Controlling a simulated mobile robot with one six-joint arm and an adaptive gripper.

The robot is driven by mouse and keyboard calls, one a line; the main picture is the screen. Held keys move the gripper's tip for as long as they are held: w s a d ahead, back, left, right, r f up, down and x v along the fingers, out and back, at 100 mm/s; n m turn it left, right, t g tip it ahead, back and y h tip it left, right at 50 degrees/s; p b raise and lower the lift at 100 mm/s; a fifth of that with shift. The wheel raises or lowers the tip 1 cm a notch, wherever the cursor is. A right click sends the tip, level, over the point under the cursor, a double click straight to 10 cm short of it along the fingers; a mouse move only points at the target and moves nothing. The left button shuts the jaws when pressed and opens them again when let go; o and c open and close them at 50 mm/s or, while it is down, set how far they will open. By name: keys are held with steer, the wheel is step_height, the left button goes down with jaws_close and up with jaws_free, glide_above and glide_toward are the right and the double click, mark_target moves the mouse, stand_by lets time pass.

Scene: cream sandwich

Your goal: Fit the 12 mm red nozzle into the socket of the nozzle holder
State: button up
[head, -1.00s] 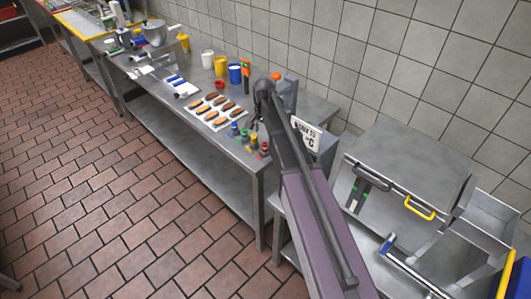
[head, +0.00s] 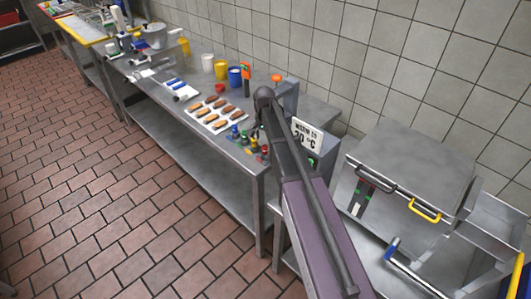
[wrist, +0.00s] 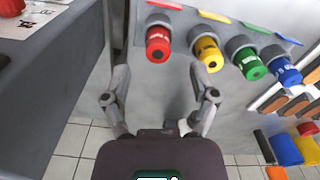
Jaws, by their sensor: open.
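The red nozzle (wrist: 158,43) stands in a row with a yellow nozzle (wrist: 207,54), a green nozzle (wrist: 249,64) and a blue nozzle (wrist: 284,70). Each has a grey round collar at its base, beside a strip with coloured labels. The wrist view does not show how deeply the red nozzle sits in its collar. The row also shows in the head view, with the red nozzle (head: 264,149) at the right end. My gripper (wrist: 157,90) is open and empty, its fingertips apart from the red nozzle and below it in the wrist view. My arm partly hides it in the head view.
The steel table (head: 180,118) carries a tray of brown bars (head: 217,112), a yellow cup (head: 221,68) and a blue cup (head: 235,76). A steel appliance with a yellow handle (head: 424,210) stands at right. The tiled floor is clear.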

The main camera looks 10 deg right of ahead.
mark_target(265, 146)
steer(key=shift+d+f+b, duration=0.1)
steer(key=shift+f+b, duration=2)
steer(key=shift+f, duration=0.2)
jaws_close()
